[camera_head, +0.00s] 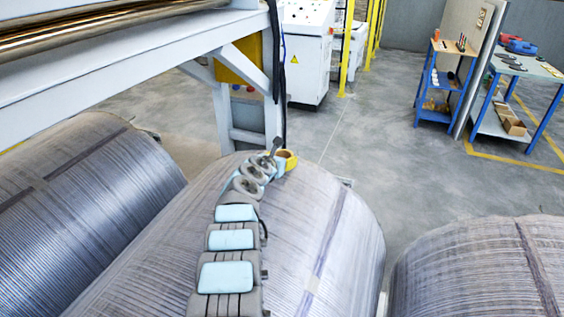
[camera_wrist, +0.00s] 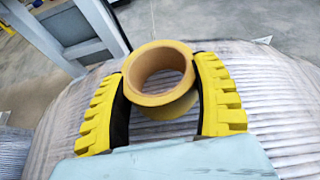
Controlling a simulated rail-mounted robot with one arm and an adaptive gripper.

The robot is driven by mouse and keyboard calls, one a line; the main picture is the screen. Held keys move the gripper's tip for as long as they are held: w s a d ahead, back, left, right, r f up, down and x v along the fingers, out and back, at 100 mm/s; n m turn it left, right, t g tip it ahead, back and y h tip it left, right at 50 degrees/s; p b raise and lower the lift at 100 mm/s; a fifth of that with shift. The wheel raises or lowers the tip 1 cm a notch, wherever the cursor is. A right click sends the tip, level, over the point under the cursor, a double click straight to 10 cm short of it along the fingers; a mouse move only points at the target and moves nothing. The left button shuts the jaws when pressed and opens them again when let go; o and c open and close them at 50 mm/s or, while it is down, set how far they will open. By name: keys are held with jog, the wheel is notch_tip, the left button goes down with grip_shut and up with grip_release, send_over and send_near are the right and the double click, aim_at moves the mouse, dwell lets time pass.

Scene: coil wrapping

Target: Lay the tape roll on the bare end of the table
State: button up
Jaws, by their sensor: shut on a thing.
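The tape roll (camera_wrist: 160,99) is a yellow-tan ring with an open core, seen in the wrist view between the two yellow ribbed fingers of my gripper (camera_wrist: 162,75). The fingers press on its two opposite sides, so my gripper is shut on it. In the head view the roll (camera_head: 284,154) shows small at the end of my arm, above the far part of the middle coil. The table (camera_head: 543,72) stands at the far right, with a light top and blue legs. Dark flat items and blue and red things lie towards its back; the nearer right part of its top looks bare.
Large wrapped coils (camera_head: 340,215) fill the foreground, with another at left (camera_head: 90,185) and one at right (camera_head: 470,270). A grey-blue machine frame (camera_head: 130,60) crosses the upper left. A blue shelf (camera_head: 437,80) and a panel (camera_head: 476,50) stand beside the table. Open floor lies between.

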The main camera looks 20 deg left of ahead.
jog(key=shift+f, duration=0.2)
jog(key=o, duration=1.2)
